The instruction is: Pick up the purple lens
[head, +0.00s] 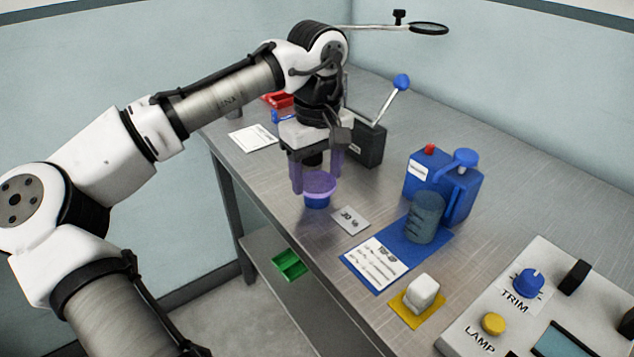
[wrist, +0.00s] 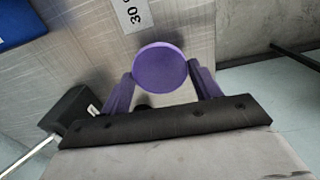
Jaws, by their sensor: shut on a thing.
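The purple lens (head: 319,182) is a round purple disc near the left edge of the metal bench, below my gripper (head: 317,176). In the wrist view the lens (wrist: 160,69) shows face-on between the two purple fingers of my gripper (wrist: 161,78). The fingers are shut on its sides. A blue round part (head: 316,202) shows directly under the lens in the head view. I cannot tell whether it is a separate holder or touches the lens.
A "30" label plate (head: 351,220) lies beside the lens. A black lever box (head: 366,140) stands close behind my gripper. A blue mat (head: 360,262) carries a dark ribbed cylinder (head: 425,217), near a blue box (head: 462,190). A white block (head: 422,291) and control panel (head: 475,322) are in front.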

